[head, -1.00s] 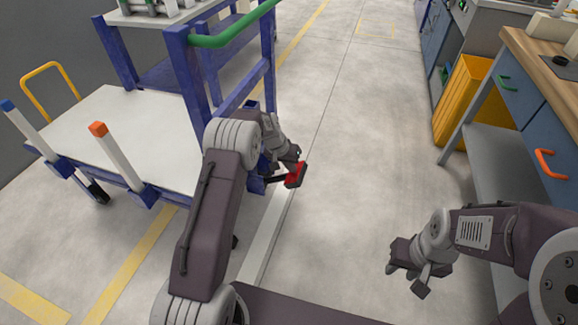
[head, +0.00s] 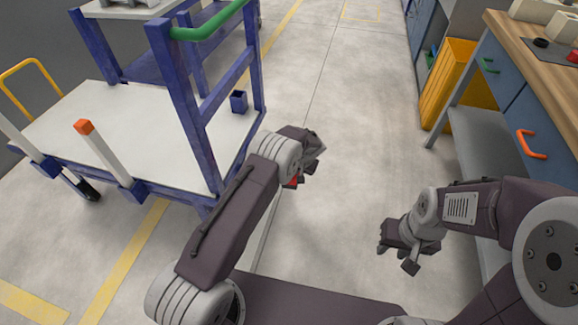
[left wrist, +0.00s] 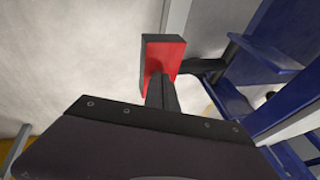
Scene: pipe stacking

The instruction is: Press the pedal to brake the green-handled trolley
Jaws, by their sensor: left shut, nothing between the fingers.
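The blue-framed trolley (head: 200,120) with the green handle (head: 210,24) stands at the left in the head view. Its red pedal (head: 293,182) is mostly hidden there behind my left arm. In the left wrist view the red pedal (left wrist: 165,57) shows clearly on a black lever beside the blue frame. My left gripper (left wrist: 162,90) is shut and empty, its fingers overlapping the pedal's near part. I cannot tell whether they touch it. In the head view my left gripper (head: 316,148) is near the trolley's right side. My right gripper (head: 397,260) is open and empty above the floor.
A workbench with a wooden top (head: 535,60) and a grey lower shelf (head: 482,150) stands at the right. A yellow bin (head: 447,85) is behind it. The floor between trolley and bench is clear.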

